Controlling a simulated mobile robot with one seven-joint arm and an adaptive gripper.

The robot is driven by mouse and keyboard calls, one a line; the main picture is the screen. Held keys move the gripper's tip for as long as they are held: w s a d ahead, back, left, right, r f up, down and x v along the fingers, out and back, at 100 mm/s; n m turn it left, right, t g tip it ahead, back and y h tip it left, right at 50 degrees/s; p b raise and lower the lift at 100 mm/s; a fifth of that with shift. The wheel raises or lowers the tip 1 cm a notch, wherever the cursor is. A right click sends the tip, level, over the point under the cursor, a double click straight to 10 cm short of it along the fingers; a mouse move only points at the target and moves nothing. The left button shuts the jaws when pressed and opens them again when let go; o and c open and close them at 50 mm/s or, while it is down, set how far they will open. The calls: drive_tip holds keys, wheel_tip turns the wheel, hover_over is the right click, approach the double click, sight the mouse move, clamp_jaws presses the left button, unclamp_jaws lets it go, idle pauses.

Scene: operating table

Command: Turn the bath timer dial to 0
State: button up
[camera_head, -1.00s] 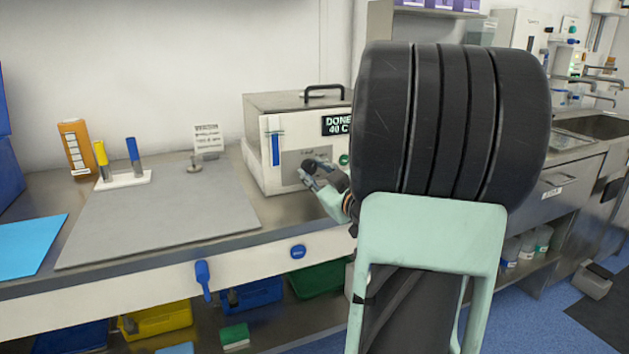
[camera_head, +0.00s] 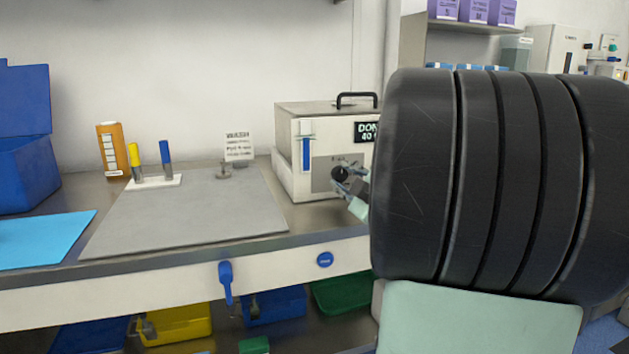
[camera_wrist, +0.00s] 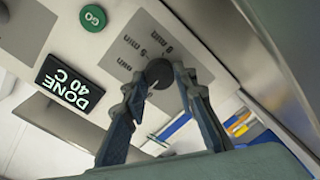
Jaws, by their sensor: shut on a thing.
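The bath is a white box (camera_head: 290,150) with a black top handle at the back of the bench. Its black timer dial (camera_wrist: 159,72) sits on a grey panel marked "0 min" and "5 min"; the dial's pointer cannot be made out. My gripper (camera_wrist: 165,82) has its two fingers on either side of the dial, shut on it. In the head view my gripper (camera_head: 346,179) is at the box's front, partly hidden by my arm. The bath's display (camera_wrist: 69,83) reads "DONE 40 C".
A green GO button (camera_wrist: 93,18) is near the display. A grey mat (camera_head: 190,212) lies left of the bath, with a white stand (camera_head: 150,183) holding yellow and blue tubes.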

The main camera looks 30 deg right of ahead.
drive_tip(key=o, duration=1.2)
drive_tip(key=shift+c, duration=0.2)
wheel_tip(320, 180, up, 10)
drive_tip(key=shift+r, duration=0.1)
